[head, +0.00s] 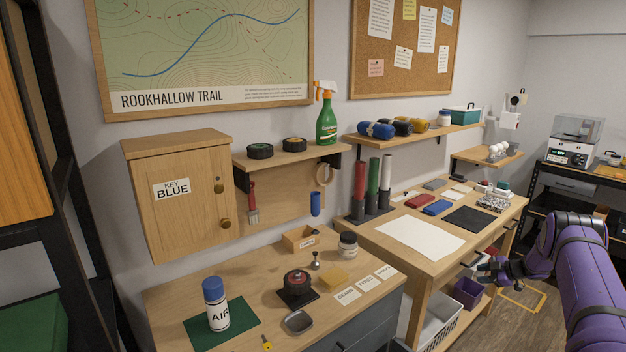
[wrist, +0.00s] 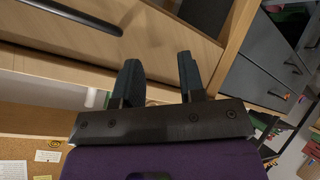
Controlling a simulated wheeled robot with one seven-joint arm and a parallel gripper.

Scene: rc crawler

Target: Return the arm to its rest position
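My purple arm (head: 583,275) reaches in from the right edge of the head view. Its gripper (head: 486,270) is near the front edge of the right-hand workbench (head: 385,242), pointing left. In the wrist view the two dark fingers of my gripper (wrist: 160,78) stand apart with nothing between them. Wooden furniture fronts with a dark bar handle (wrist: 75,15) show beyond the fingers. I cannot tell whether the gripper touches the bench.
A purple bin (head: 467,292) and a white basket (head: 440,325) sit under the right-hand bench. The left bench holds an air can (head: 215,305), a wheel part (head: 297,284) and labels. A cabinet marked KEY BLUE (head: 182,195) hangs left. Floor (head: 525,315) shows below my arm.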

